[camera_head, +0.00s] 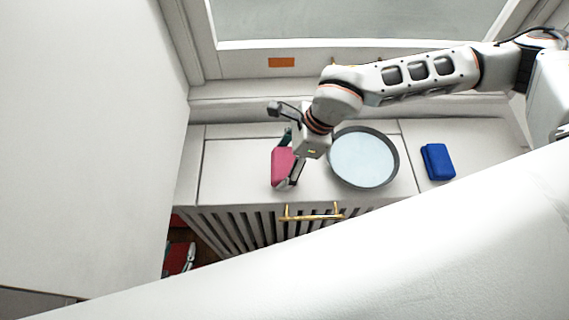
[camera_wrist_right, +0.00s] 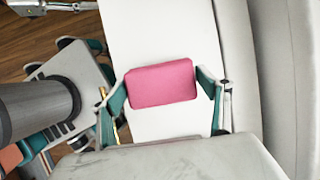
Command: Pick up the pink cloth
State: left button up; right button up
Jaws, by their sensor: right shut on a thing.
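The pink cloth (camera_head: 282,166) is a small rounded block shape over the white cabinet top, left of a round plate. My right gripper (camera_head: 287,160) reaches it from above and is shut on it. In the right wrist view the pink cloth (camera_wrist_right: 160,84) sits between the two teal finger pads of my right gripper (camera_wrist_right: 164,86), one at each short end. I cannot tell whether the cloth still touches the surface. A small part of my left gripper (camera_head: 188,258) shows low at the left, mostly hidden; its opening is unclear.
The round plate (camera_head: 364,158) with a dark rim lies just right of the gripper. A blue block (camera_head: 438,161) lies further right. The white cabinet top (camera_head: 228,170) is bare at left. A gold handle (camera_head: 311,217) is on its slatted front. A wall stands behind.

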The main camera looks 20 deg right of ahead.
aim_at(284, 163)
notch_tip(284, 163, up, 19)
dwell(0.4)
jog(key=shift+o, duration=0.5)
jog(key=shift+f, duration=0.1)
